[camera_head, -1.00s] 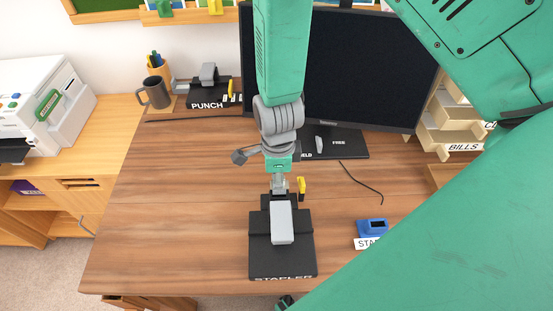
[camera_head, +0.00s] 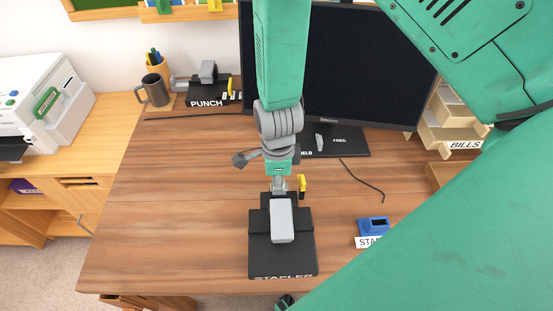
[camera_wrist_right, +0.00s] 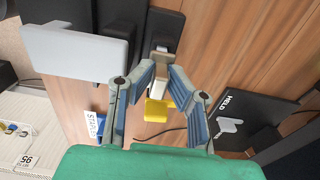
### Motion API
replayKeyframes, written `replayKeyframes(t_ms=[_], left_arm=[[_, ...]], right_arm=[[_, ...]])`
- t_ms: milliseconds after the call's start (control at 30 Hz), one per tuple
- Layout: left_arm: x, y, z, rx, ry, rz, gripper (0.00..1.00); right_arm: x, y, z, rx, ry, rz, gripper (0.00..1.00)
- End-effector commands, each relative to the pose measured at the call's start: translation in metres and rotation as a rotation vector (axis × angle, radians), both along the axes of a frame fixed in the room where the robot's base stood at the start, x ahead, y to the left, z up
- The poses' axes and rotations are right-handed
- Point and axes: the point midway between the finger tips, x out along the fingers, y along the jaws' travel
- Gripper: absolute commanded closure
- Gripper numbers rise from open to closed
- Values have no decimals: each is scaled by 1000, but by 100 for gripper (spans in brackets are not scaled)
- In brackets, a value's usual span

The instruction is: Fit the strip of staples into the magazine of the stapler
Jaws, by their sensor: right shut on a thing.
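The black stapler (camera_head: 263,253), with a grey top, stands at the front middle of the desk, its label towards me. In the right wrist view its grey top (camera_wrist_right: 75,50) is at the upper left. My right gripper (camera_head: 279,184) points down at the stapler's far end. In the right wrist view the gripper (camera_wrist_right: 160,70) is shut on a small pale piece (camera_wrist_right: 158,87), seemingly the strip of staples. The fingers partly hide it, and I cannot tell whether it touches the magazine. A yellow piece (camera_head: 302,184) stands beside the gripper.
A blue holder (camera_head: 373,225) labelled "STA..." stands right of the stapler. The monitor (camera_head: 340,70) and a black stand (camera_head: 335,142) are behind the gripper. A punch (camera_head: 208,90) and mug (camera_head: 154,91) are at the back left. The desk's left part is clear.

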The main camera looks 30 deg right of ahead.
Motion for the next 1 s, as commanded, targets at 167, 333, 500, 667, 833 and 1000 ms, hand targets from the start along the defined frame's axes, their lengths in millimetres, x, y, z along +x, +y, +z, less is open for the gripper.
replayKeyframes(t_ms=[167,333,500,667,833,1000], left_arm=[[0,0,-3,0,0,0,60],[0,0,-5,0,0,0,60],[0,0,-7,0,0,0,60],[0,0,-9,0,0,0,60],[0,0,-10,0,0,0,60],[0,0,-10,0,0,0,60]], right_arm=[[0,0,-5,0,0,0,100],[0,0,-9,1,-1,0,100],[0,0,-14,0,-1,0,100],[0,0,-18,0,-1,0,100],[0,0,-20,1,-1,0,74],[0,0,-20,1,1,0,64]])
